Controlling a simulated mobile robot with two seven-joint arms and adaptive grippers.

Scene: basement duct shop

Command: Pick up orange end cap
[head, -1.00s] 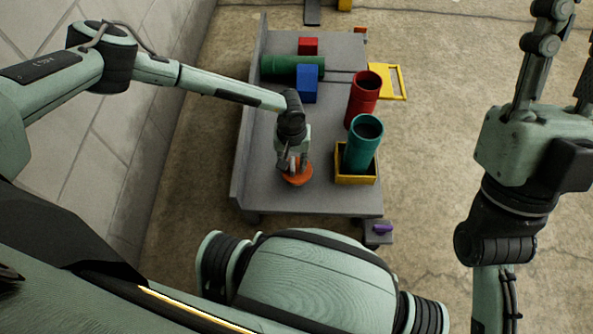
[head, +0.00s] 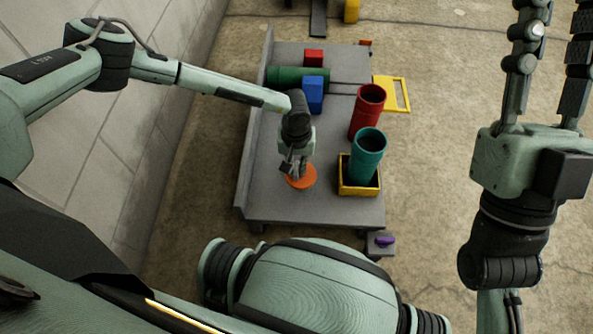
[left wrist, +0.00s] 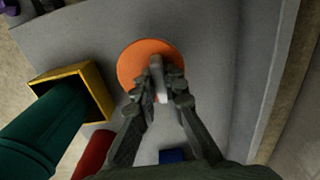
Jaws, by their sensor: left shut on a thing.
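The orange end cap (head: 303,182) is a round disc near the front of the grey bench. It also shows in the left wrist view (left wrist: 138,62), with a pale upright handle (left wrist: 156,66) on it. My left gripper (head: 295,168) points down over the cap. Its fingers (left wrist: 163,88) are shut on the cap's handle. I cannot tell whether the cap touches the bench or is just above it. My right gripper (head: 548,50) is raised at the far right, its fingers spread and empty.
A teal tube (head: 366,155) stands in a yellow box (head: 358,191) right of the cap. A red tube (head: 367,110), blue block (head: 313,92), green tube (head: 290,77) and red block (head: 314,57) are farther back. A raised wall (head: 255,120) lines the bench's left side.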

